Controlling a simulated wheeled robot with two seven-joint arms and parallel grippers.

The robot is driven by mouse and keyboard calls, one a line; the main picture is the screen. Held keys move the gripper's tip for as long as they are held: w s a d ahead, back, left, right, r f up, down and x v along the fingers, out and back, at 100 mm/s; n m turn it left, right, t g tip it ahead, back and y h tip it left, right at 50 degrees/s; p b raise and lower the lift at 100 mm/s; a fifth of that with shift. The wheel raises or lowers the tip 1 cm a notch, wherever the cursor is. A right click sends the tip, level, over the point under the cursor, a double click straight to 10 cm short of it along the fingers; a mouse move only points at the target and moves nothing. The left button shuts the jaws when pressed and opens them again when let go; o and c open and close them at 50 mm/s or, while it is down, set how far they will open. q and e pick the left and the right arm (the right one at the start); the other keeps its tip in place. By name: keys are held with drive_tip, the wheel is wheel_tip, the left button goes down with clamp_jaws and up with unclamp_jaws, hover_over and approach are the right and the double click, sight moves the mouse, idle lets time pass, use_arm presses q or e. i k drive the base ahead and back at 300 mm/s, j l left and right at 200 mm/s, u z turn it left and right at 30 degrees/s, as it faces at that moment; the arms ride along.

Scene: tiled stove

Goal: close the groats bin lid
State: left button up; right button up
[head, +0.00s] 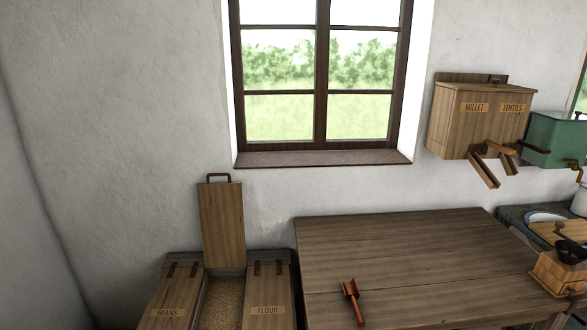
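A wooden floor chest (285,284) stands at the bottom left of the head view, against the wall. Its middle bin is open and holds grainy, tan contents (219,303). The lid (222,225) of this middle bin stands upright at the back, with a dark handle (219,177) at its top edge. No groats label is visible on it. The bins on either side are shut, with lids labelled BEANS (167,313) and FLOUR (268,310). Neither of my grippers is in view.
A wooden table (400,258) stands right of the chest, with a small reddish-brown scoop (353,300) on it. A MILLET and LENTILS box (480,122) with chutes hangs on the wall, beside a green device (556,140). A wooden grinder (560,272) is at the right edge.

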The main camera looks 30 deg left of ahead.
sight(221, 215)
drive_tip(key=u, duration=1.35)
